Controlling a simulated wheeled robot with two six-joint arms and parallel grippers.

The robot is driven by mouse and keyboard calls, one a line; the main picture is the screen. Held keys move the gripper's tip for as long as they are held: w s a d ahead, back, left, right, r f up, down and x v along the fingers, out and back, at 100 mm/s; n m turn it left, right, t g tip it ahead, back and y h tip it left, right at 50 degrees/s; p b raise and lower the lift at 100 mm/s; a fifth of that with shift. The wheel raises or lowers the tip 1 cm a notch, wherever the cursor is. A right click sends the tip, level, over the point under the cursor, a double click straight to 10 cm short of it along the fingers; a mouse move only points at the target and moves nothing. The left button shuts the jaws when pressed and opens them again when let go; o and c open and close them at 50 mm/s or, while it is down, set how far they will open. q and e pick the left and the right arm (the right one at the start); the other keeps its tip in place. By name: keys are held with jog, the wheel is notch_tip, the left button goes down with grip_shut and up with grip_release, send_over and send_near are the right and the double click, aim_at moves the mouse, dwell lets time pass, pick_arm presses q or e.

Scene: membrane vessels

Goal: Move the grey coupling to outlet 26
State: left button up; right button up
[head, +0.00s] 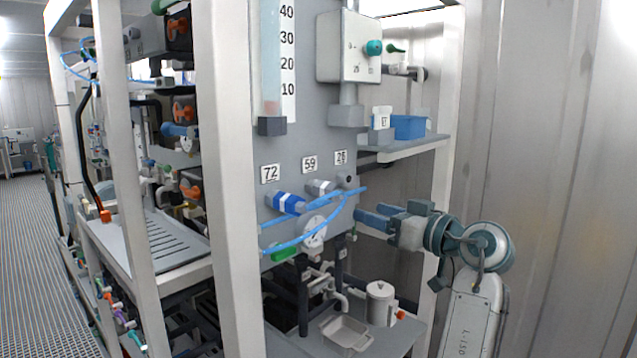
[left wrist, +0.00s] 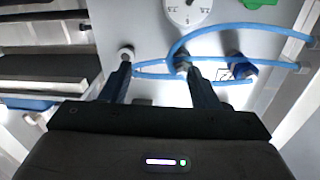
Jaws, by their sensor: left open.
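The grey coupling (head: 320,187), with a white band, sits on the panel under label 59. It also shows in the left wrist view (left wrist: 183,62), by the tip of the right-hand finger. Outlet 26 (head: 345,181) is a light grey stub under the rightmost label, which looks like 26 or 28. It seems to be the round stub at the left-hand fingertip in the left wrist view (left wrist: 126,54). My left gripper (head: 360,217) is open, with nothing between its fingers, in front of the panel below outlet 26. My right gripper is not in view.
A blue coupling (head: 287,203) sits under label 72. Blue hoses (head: 300,243) cross in front of the panel near the outlets. A round gauge (head: 314,232) and green handle (head: 286,254) lie below. A white frame post (head: 228,180) stands left. A jug (head: 380,303) and tray (head: 345,334) stand lower down.

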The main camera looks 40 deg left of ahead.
aim_at(343, 195)
pick_arm(q)
jog(key=s+r+n+g, duration=0.1)
jog(key=s+r+n, duration=0.1)
jog(key=s+r, duration=0.1)
jog(key=shift+g, duration=0.3)
jog(key=shift+a+r, duration=0.1)
jog(key=shift+a, duration=0.05)
jog(key=shift+w+a+p, duration=0.1)
jog(key=shift+a+p, duration=0.2)
jog(key=shift+p, duration=0.1)
jog(key=a+p, duration=0.1)
jog(key=a, duration=0.1)
jog(key=a+p, duration=0.1)
jog(key=a, duration=0.1)
jog(key=shift+w+a+r, duration=0.15)
jog(key=shift+a, duration=0.15)
jog(key=shift+a+f+b, duration=0.25)
jog(key=shift+a+b, duration=0.05)
jog(key=shift+a, duration=0.8)
jog(key=shift+w+a, duration=0.2)
jog(key=shift+a, duration=0.5)
